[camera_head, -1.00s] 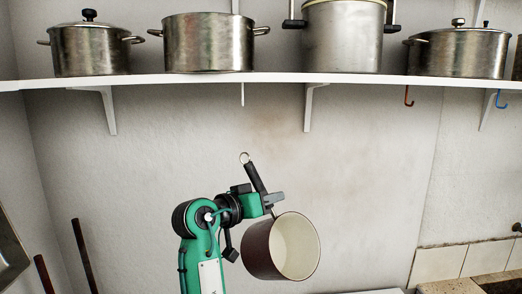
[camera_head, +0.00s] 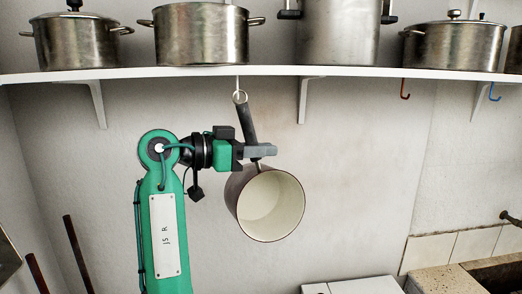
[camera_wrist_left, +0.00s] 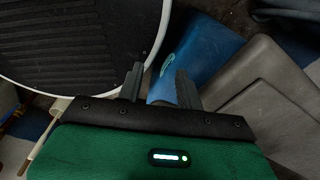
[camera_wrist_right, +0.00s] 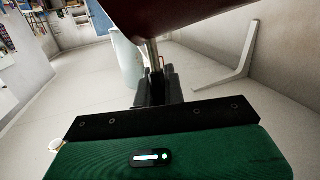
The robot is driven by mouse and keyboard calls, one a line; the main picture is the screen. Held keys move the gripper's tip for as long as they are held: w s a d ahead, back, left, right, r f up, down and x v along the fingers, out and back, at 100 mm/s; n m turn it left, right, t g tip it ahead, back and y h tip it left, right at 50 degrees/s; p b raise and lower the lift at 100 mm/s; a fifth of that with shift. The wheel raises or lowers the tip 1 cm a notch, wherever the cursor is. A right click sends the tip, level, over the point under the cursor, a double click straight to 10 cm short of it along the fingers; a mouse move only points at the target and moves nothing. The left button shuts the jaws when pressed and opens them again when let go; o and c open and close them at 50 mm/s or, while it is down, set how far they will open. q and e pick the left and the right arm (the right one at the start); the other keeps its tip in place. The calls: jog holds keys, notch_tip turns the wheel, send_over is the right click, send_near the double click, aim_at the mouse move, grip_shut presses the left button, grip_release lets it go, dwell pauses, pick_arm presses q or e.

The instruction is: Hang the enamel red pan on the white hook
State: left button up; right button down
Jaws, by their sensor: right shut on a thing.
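The enamel pan (camera_head: 268,205), dark red outside and cream inside, hangs below its dark handle in the head view. My right gripper (camera_head: 262,151) is shut on the handle near the pan body. The handle tilts up and left to a ring (camera_head: 240,97) at its end. The white hook (camera_head: 238,84) shows as a thin strip under the shelf, right at the ring; I cannot tell whether the ring is on it or in front. The right wrist view shows the pan's red underside (camera_wrist_right: 165,14) above the jaws. My left gripper (camera_wrist_left: 160,88) is open and empty.
A white shelf (camera_head: 190,73) with several steel pots runs above the pan. A white bracket (camera_head: 303,100) stands right of it. A red hook (camera_head: 404,90) and a blue hook (camera_head: 493,92) hang farther right. The wall between is bare.

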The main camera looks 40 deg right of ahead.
jog(key=shift+a, duration=0.1)
jog(key=shift+w, duration=0.1)
jog(key=shift+w+d+f, duration=0.1)
jog(key=shift+w+d, duration=0.5)
jog(key=shift+w, duration=0.3)
jog(key=shift+w+d, duration=0.55)
jog(key=shift+w, duration=0.3)
jog(key=shift+w+d+f, duration=0.1)
jog(key=shift+w+d, duration=0.5)
jog(key=shift+w, duration=0.3)
jog(key=shift+w+d+r, duration=0.1)
jog(key=shift+w+d, duration=0.2)
jog(key=shift+w, duration=0.2)
jog(key=shift+w+d, duration=0.3)
jog(key=shift+w, duration=0.2)
jog(key=shift+w+d+f+b, duration=0.3)
jog(key=shift+w+f+b, duration=0.15)
jog(key=shift+f+b, duration=0.2)
